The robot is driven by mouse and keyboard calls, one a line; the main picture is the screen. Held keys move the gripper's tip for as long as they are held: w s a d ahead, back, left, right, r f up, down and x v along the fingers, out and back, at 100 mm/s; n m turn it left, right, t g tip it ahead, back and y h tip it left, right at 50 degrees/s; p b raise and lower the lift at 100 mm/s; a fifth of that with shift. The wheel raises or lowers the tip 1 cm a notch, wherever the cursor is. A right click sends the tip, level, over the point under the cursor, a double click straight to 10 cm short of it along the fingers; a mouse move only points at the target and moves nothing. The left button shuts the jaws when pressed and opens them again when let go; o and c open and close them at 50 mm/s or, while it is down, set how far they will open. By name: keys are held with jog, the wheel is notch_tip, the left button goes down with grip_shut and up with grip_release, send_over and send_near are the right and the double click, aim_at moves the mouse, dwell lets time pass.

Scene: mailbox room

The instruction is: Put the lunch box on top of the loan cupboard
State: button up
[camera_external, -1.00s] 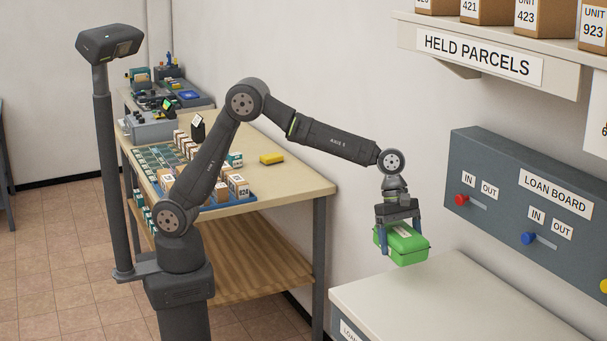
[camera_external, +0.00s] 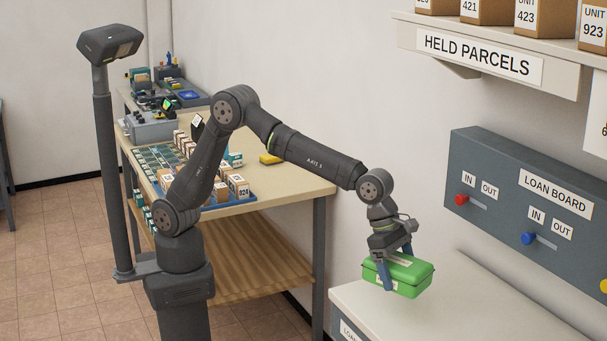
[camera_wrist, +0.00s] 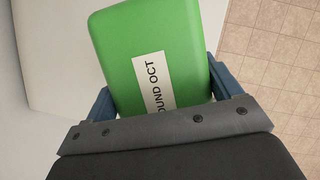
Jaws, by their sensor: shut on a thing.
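The lunch box (camera_external: 412,277) is green with a white label on its lid. My gripper (camera_external: 396,272) is shut on it, one finger at each side. The box is tilted a little and appears to be above the near-left part of the loan cupboard's pale top (camera_external: 450,315); I cannot tell the exact gap. In the wrist view the green lid (camera_wrist: 185,35) fills the middle between my blue fingers (camera_wrist: 160,95), and its label reads "OUND OCT". The box's underside is hidden.
The loan board (camera_external: 510,215) with coloured sliders is on the wall behind the cupboard. A held parcels shelf (camera_external: 490,55) juts out above. A workbench (camera_external: 300,185) with small boxes and a yellow item (camera_external: 270,158) stands left. The visible cupboard top is clear.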

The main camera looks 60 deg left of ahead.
jog(key=w+f, duration=0.1)
jog(key=w, duration=0.1)
jog(key=w+f, duration=0.2)
jog(key=w, duration=0.1)
jog(key=w+a+f, duration=0.1)
jog(key=w+f, duration=0.1)
jog(key=w, duration=0.1)
jog(key=shift+f, duration=1.9)
jog(key=shift+f, duration=0.15)
jog(key=o, duration=1)
jog(key=shift+c, duration=0.2)
jog(key=v, duration=1.2)
